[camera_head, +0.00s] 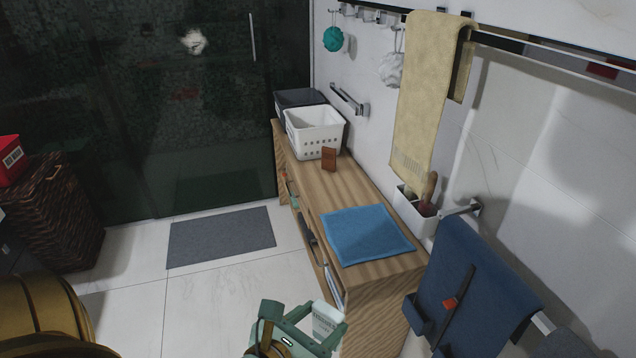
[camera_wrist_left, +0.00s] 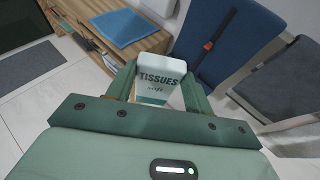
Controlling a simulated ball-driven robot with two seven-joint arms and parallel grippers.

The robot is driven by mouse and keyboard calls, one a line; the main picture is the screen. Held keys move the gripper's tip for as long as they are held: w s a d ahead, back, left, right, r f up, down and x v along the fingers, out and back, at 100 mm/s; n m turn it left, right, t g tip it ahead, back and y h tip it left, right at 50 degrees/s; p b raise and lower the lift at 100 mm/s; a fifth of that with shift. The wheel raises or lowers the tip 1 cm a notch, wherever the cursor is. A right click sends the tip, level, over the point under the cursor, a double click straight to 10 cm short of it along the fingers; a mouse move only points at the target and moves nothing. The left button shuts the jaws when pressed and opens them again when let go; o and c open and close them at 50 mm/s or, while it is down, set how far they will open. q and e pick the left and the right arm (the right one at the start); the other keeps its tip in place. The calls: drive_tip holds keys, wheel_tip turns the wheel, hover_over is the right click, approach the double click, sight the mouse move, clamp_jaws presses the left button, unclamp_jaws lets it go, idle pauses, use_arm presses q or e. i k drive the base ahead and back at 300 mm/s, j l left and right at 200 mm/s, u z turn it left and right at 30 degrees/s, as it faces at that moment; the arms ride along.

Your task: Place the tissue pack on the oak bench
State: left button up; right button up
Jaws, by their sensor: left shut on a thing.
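The tissue pack (camera_wrist_left: 157,82) is white with a teal lower part and the word TISSUES on it. My left gripper (camera_wrist_left: 160,88) is shut on it, with a finger on each side. In the head view the pack (camera_head: 326,320) shows at the lower middle between the fingers of my left gripper (camera_head: 311,317), in front of the near end of the bench. The oak bench (camera_head: 345,192) runs along the right wall. A blue folded cloth (camera_head: 367,234) lies flat on its near end. My right gripper is not in view.
A white basket (camera_head: 314,131), a dark bin (camera_head: 298,98) and a small brown block (camera_head: 329,159) stand on the bench's far part. Bare wood lies between block and cloth. A blue towel (camera_head: 468,285) hangs right of the bench. A grey mat (camera_head: 221,237) lies on the floor.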

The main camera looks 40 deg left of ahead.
sight(324, 175)
drive_tip(key=i+j, duration=0.2)
drive_tip(key=j, duration=0.15)
drive_tip(key=i+j+z, duration=0.15)
drive_tip(key=j, duration=0.2)
drive_tip(key=i+j, duration=0.15)
drive_tip(key=j, duration=0.2)
drive_tip(key=i+j+z, duration=0.1)
drive_tip(key=j, duration=0.3)
drive_tip(key=i+j, duration=0.2)
drive_tip(key=j, duration=0.2)
drive_tip(key=i+j+z, duration=0.15)
drive_tip(key=j, duration=0.2)
drive_tip(key=i+j, duration=0.15)
drive_tip(key=j, duration=0.25)
